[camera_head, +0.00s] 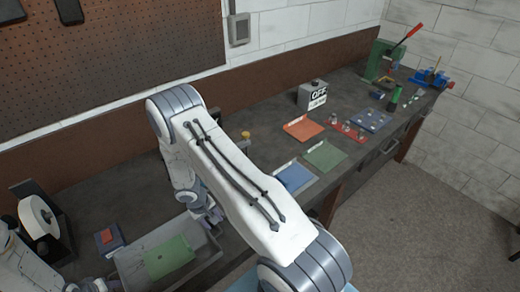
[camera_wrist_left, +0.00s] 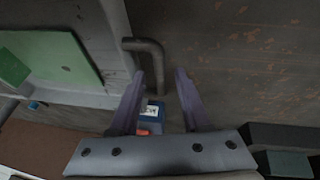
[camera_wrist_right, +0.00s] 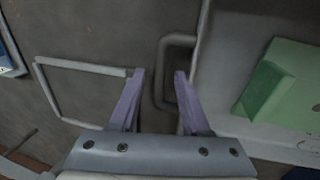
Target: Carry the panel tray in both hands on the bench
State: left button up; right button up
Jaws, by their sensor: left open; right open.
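The grey panel tray (camera_head: 130,259) sits on the bench at the lower left of the head view, with a green panel (camera_head: 168,257) lying in it. My left gripper (camera_wrist_left: 160,72) is open. In the left wrist view, the bar of a dark tray handle (camera_wrist_left: 157,52) shows between its fingertips. My right gripper (camera_wrist_right: 160,72) is open, and another tray handle (camera_wrist_right: 162,75) shows between its fingertips in the right wrist view. I cannot tell whether the fingers touch the handles. My right arm hides part of the bench in the head view.
A tape roll on a dark stand (camera_head: 38,217) and red and blue pieces (camera_head: 110,238) lie left of the tray. Blue (camera_head: 295,177), green (camera_head: 325,156) and orange (camera_head: 303,128) mats lie farther right. A box marked OFF (camera_head: 312,95) stands behind them.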

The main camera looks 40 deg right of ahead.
jog(key=shift+r, duration=0.1)
pick_arm(q)
jog(key=v, duration=1.1)
jog(key=shift+r, duration=0.25)
pick_arm(e)
jog(key=v, duration=1.2)
pick_arm(q)
jog(key=shift+s, duration=0.1)
